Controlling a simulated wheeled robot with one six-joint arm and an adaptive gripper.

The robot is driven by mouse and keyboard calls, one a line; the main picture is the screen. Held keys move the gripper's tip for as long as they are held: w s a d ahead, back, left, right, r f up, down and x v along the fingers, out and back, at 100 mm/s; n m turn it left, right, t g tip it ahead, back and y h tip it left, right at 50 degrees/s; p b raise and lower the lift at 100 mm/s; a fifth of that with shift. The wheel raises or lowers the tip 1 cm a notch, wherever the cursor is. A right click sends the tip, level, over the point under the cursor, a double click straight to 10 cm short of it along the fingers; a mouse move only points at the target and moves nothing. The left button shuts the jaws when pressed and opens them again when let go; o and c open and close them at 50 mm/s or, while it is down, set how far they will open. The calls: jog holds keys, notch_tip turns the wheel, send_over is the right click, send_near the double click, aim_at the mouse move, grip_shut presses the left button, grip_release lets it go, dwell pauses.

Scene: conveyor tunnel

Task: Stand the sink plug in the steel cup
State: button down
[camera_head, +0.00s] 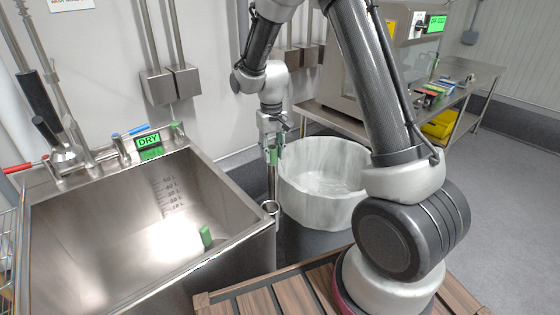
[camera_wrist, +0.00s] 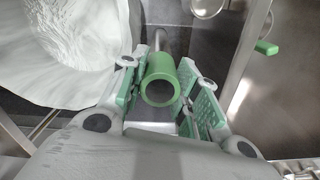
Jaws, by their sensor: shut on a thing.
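The sink plug is a long steel tube with a green collar (camera_wrist: 161,80) at its top. My gripper (camera_head: 272,150) is shut on this collar, and the tube (camera_head: 271,183) hangs roughly upright below it, just outside the sink's right edge. The steel cup (camera_head: 270,208) is a small round ring at the sink's right corner. In the head view the tube's lower end overlaps the cup's far side. In the wrist view the cup (camera_wrist: 207,6) shows to the right of the tube, apart from it. I cannot tell the tube end's height over the rim.
The steel sink (camera_head: 130,260) fills the left, with a green piece (camera_head: 206,236) in it and a DRY sign (camera_head: 148,141) at its back. A wooden slatted platform (camera_head: 265,300) is in front.

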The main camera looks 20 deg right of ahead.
jog(key=s+a+r+n, duration=0.15)
jog(key=a+r, duration=0.35)
jog(key=r, duration=0.8)
jog(key=s+r, duration=0.6)
jog(key=s, duration=0.3)
jog(key=shift+w+d+f, duration=0.1)
jog(key=shift+w+f, duration=0.05)
jog(key=shift+f, duration=1.2)
jog(key=shift+w+d+f, duration=0.1)
jog(key=shift+f, duration=1.45)
notch_tip(320, 180, down, 9)
jog(key=shift+f, duration=0.15)
jog(key=c, duration=1)
grip_release()
